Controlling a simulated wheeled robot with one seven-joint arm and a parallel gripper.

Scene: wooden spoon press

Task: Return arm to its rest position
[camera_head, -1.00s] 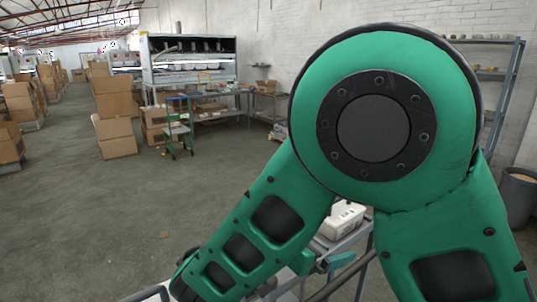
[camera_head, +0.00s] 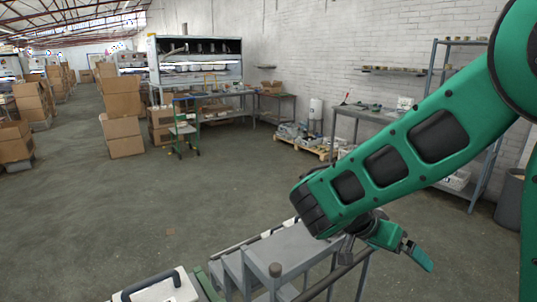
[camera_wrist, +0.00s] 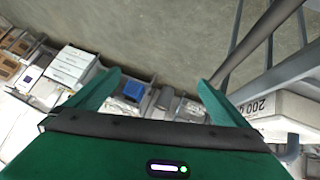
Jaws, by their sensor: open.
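My green arm reaches in from the right in the head view. My gripper (camera_head: 418,256) hangs at its lower end, past the right side of a grey metal stand, with its fingers pointing right and down. In the wrist view my gripper (camera_wrist: 162,92) shows two green fingers spread wide apart. Nothing is held between them. A small blue box (camera_wrist: 138,91) shows in the gap, well beyond the fingertips.
The grey stand (camera_head: 290,245) and a pale case with a black handle (camera_head: 155,288) are close in front. A worktable (camera_head: 365,113) and shelf rack stand behind the arm. The wrist view shows a white box marked 200 (camera_wrist: 275,108) at right. Open floor lies left.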

